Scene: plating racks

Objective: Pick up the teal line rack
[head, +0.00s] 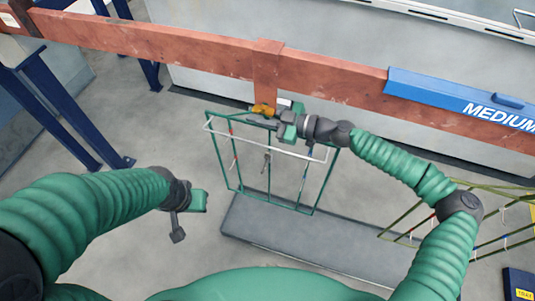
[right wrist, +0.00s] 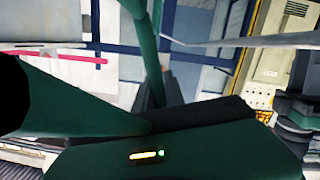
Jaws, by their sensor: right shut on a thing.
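The teal line rack (head: 327,178) is a thin wire frame with a pale crossbar and a few small hanging parts. In the head view it hangs upright below the copper-coloured beam, over the grey slab. My right gripper (head: 288,122) is at its top bar, shut on it. In the right wrist view a teal bar (right wrist: 145,45) runs up from between the dark fingers (right wrist: 165,95). An orange hook piece (head: 262,109) sits beside the gripper at the beam. My left gripper (head: 188,215) is low at the left, apart from the rack; its jaw opening is unclear.
The copper-coloured beam (head: 150,41) crosses the view and carries a blue MEDIUM sign (head: 460,100). An olive wire rack (head: 410,211) is at the right. The grey slab (head: 300,238) lies below. Blue legs (head: 58,105) stand at the left. Floor is clear between them and the rack.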

